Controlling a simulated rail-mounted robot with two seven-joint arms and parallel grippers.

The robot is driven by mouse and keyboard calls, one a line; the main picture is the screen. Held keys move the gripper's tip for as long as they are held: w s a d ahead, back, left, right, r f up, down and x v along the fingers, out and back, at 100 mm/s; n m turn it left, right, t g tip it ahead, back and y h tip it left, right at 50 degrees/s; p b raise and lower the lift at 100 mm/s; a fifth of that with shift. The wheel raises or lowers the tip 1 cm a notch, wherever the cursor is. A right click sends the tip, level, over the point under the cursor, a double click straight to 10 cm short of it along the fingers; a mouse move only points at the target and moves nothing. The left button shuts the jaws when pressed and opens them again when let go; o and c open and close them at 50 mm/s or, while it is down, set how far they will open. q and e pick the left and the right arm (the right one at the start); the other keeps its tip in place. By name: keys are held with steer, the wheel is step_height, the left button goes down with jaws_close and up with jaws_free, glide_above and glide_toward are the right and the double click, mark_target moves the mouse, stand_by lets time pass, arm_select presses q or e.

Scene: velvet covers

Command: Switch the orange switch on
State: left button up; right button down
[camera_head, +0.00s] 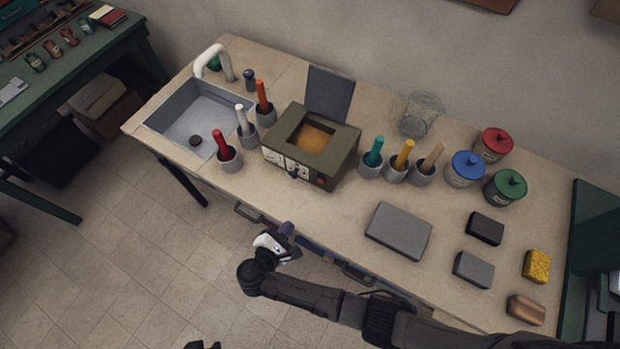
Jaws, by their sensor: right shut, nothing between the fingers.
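An olive-green box (343,150) with a raised dark lid (329,93) and an orange-brown interior stands on the worktop. Its front has pale panels, a small blue part (293,172) and a small reddish-orange part (320,181) at the lower right, which looks like the switch. Its on or off position is too small to tell. My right gripper (284,233) is shut and empty by the worktop's front edge, in front of the box and apart from it. A dark piece at the bottom edge, perhaps my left gripper (203,345), is mostly cut off.
Cups with coloured-handled tools (229,155) stand on both sides of the box. A sink (190,115) lies to the left. A grey block (398,231), lidded jars (466,169) and small blocks are to the right. Drawer handles (357,275) line the worktop front.

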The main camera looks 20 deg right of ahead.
arm_select(q)
steer(key=shift+s+d+f, duration=0.1)
steer(key=shift+s+d, duration=0.1)
steer(key=shift+d, duration=0.15)
arm_select(e)
steer(key=shift+s+d+r+n+t+h, duration=0.1)
steer(key=shift+d+r+n+h, duration=0.15)
steer(key=shift+n, duration=0.8)
steer(key=shift+w+d+r+n+t+h, duration=0.1)
steer(key=shift+d+r+n+h, duration=0.15)
steer(key=shift+n, duration=0.85)
steer(key=shift+s+d+r+n+t+h, duration=0.1)
steer(key=shift+d+r+n+h, duration=0.15)
steer(key=shift+n, duration=0.8)
steer(key=shift+a, duration=0.1)
arm_select(q)
steer(key=shift+a, duration=0.1)
arm_select(e)
glide_toward(320, 181)
steer(key=x, duration=0.5)
steer(key=shift+w+f, duration=0.3)
steer(key=shift+f, duration=0.15)
arm_select(q)
steer(key=shift+w, duration=0.1)
arm_select(e)
steer(key=shift+w+d+r, duration=0.1)
steer(key=shift+w+d, duration=0.4)
steer(key=shift+d, duration=0.25)
